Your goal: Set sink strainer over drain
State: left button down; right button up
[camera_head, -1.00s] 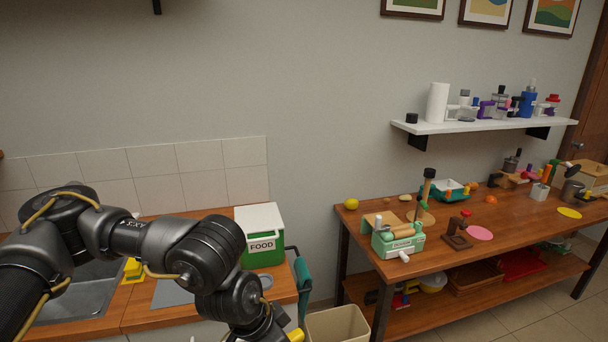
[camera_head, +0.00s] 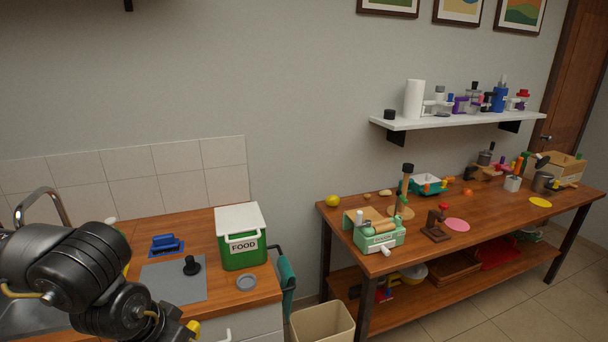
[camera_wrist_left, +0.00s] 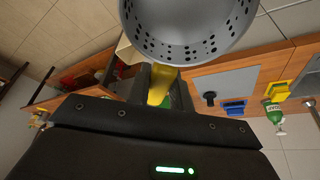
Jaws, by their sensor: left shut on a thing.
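A metal strainer (camera_wrist_left: 190,38) with rows of small holes shows at the top of the left wrist view, cut off by the frame edge. My left gripper (camera_wrist_left: 160,88) is shut on it, with a yellow part (camera_wrist_left: 161,84) between the dark fingers. In the head view my left arm comes in at the lower left and its gripper end is out of frame, with only a yellow bit showing at the bottom. The sink (camera_head: 28,312) is at the lower left, mostly behind my arm. The drain is hidden. My right gripper is not in view.
A grey mat (camera_head: 160,284) bears a black knobbed piece (camera_head: 192,265). The tap (camera_head: 46,193) rises behind the sink. A bin (camera_head: 322,325) stands on the floor.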

pick_arm(q)
jog(key=shift+n, duration=0.3)
jog(key=w+r, duration=0.1)
jog(key=r, duration=0.2)
jog(key=w+r, duration=0.1)
jog(key=r, duration=0.2)
jog(key=w+r, duration=0.1)
jog(key=r, duration=0.2)
jog(key=shift+d, duration=0.35)
jog(key=shift+w+r, duration=0.15)
jog(key=shift+r, duration=0.25)
jog(key=shift+d+f, duration=0.1)
